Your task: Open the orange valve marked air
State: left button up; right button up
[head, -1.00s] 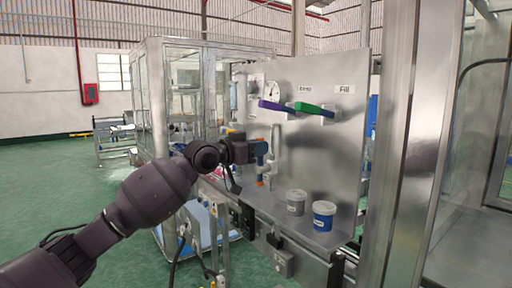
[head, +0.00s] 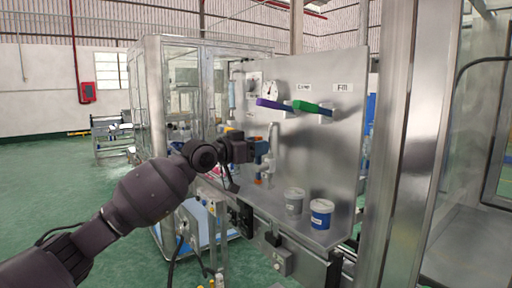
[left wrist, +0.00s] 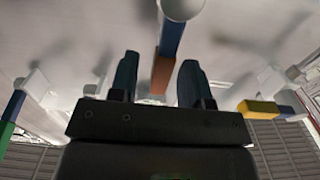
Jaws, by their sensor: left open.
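My left gripper (head: 262,152) is in front of the steel panel (head: 340,170), low on its left side. In the left wrist view the gripper (left wrist: 157,85) is open, its two dark fingers apart. In the head view a small orange part (head: 258,182) shows just below the gripper. No "air" marking is readable. My right gripper is not in view.
On the panel are a purple handle (head: 272,104), a green handle (head: 311,107) and a round gauge (head: 270,87). A grey cup (head: 294,202) and a blue-labelled cup (head: 321,214) stand on the ledge. A yellow handle (left wrist: 258,107) is right of the fingers in the left wrist view.

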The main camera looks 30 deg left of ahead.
pick_arm(q)
jog(key=b+v, duration=0.2)
jog(key=v, duration=0.8)
jog(key=shift+s+a, duration=0.15)
jog(key=shift+s, duration=0.2)
dwell(0.3)
